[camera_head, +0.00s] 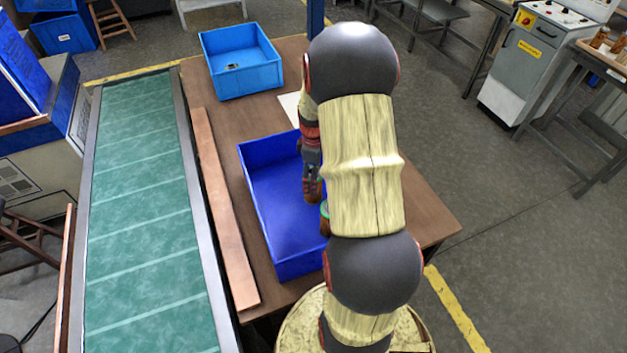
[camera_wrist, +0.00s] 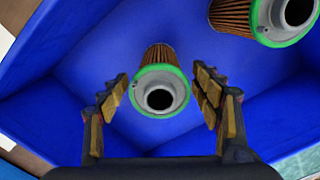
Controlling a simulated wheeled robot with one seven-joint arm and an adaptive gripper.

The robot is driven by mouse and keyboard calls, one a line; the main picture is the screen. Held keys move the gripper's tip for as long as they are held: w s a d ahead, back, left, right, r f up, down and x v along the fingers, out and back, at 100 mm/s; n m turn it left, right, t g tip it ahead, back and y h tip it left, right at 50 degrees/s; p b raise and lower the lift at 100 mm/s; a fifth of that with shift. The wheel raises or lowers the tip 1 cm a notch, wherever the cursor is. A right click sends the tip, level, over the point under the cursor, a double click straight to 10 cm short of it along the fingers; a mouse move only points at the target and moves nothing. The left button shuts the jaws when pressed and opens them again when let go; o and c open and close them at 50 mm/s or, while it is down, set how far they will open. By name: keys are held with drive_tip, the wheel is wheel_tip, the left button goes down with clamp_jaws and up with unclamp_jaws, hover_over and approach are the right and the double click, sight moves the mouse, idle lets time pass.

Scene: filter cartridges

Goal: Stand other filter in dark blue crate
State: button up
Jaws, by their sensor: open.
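The dark blue crate (camera_head: 285,268) stands on the brown table, partly hidden behind my arm in the head view. In the wrist view, two filters with brown pleated sides and green end rings appear to stand upright on its floor. One filter (camera_wrist: 160,92) is between my fingers, apart from both. The other filter (camera_wrist: 287,20) is at the top right, cut off by the frame edge. My gripper (camera_wrist: 165,98) is open above the crate; it also shows in the head view (camera_head: 313,190). One filter's green ring (camera_head: 324,211) peeks out beside my arm there.
A lighter blue crate (camera_head: 256,86) with a small dark item inside stands at the table's far end. A green conveyor (camera_head: 140,220) runs along the left, with a long brown board (camera_head: 223,215) beside it. The dark blue crate's left part is clear.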

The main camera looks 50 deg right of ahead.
wheel_tip(320, 180, up, 10)
drive_tip(key=shift+r+p, duration=0.1)
drive_tip(key=shift+p, duration=0.75)
drive_tip(key=a+r+m+t+h, duration=0.1)
drive_tip(key=a+r, duration=0.6)
drive_tip(key=a, duration=0.3)
drive_tip(key=a+r+m+t, duration=0.1)
drive_tip(key=a+r+t, duration=0.1)
drive_tip(key=a+r, duration=0.65)
drive_tip(key=s+a+r+m+t, duration=0.1)
drive_tip(key=s+a+r, duration=0.1)
drive_tip(key=s+a, duration=0.3)
drive_tip(key=s+a+r+m+t+y, duration=0.1)
drive_tip(key=s+a, duration=0.4)
drive_tip(key=a, duration=0.5)
drive_tip(key=shift+a+r+m+t, duration=0.25)
drive_tip(key=shift+r+m+t, duration=0.05)
drive_tip(key=shift+r+m, duration=0.35)
